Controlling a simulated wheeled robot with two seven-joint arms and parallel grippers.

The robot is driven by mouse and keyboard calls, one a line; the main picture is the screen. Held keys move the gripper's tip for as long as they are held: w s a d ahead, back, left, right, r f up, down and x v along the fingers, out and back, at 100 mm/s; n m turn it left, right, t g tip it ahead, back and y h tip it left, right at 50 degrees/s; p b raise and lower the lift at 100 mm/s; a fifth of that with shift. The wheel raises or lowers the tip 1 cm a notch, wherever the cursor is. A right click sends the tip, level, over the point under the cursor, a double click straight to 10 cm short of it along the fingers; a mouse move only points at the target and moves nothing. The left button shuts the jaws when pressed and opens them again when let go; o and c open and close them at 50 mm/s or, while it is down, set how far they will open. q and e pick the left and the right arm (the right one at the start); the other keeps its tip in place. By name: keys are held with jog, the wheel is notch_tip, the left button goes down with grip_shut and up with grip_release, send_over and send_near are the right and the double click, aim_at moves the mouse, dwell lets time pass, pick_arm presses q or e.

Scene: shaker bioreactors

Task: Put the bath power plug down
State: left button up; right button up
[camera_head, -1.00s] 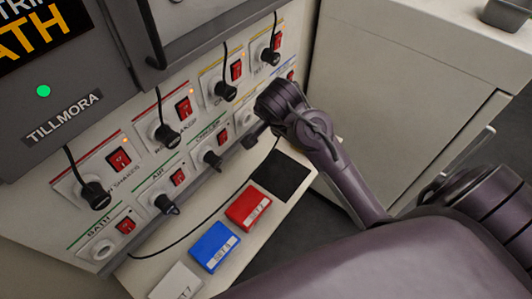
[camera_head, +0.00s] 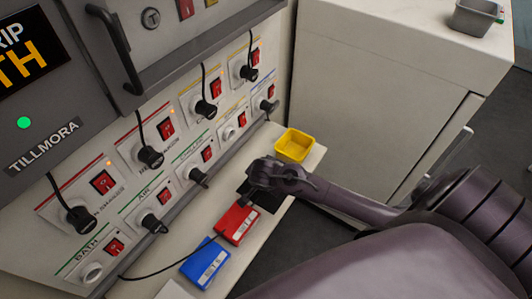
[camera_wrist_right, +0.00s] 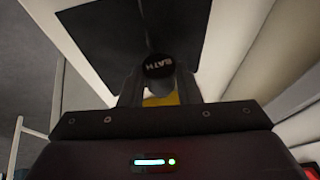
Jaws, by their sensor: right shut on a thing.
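The bath power plug (camera_wrist_right: 158,66) is black, with BATH in white letters on its end. In the right wrist view it sits between the two fingers of my right gripper (camera_wrist_right: 158,85), which is shut on it. In the head view my right gripper (camera_head: 256,182) is over the dark square mat (camera_head: 266,201) on the shelf, and the plug is hidden. The mat also shows beyond the plug in the wrist view (camera_wrist_right: 190,25). I cannot tell whether the plug touches it. The BATH socket (camera_head: 92,272) on the panel is empty. My left gripper is not in view.
A red box (camera_head: 237,222) and a blue box (camera_head: 206,262) lie on the shelf (camera_head: 288,184) before the mat. A yellow bin (camera_head: 295,145) stands behind it. A black cord (camera_head: 170,262) runs along the shelf. Several plugs and switches line the panel beside the shelf.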

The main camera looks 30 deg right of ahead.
jog(key=shift+f, duration=0.15)
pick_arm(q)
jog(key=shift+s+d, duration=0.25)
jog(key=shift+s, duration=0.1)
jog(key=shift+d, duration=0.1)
pick_arm(e)
jog(key=shift+f+b, duration=0.35)
jog(key=shift+f, duration=0.3)
jog(key=o, duration=1)
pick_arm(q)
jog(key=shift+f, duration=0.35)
pick_arm(e)
jog(key=shift+r, duration=0.1)
jog(key=shift+r, duration=0.3)
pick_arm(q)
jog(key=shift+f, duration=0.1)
pick_arm(e)
jog(key=v, duration=1.2)
jog(key=shift+r, duration=0.3)
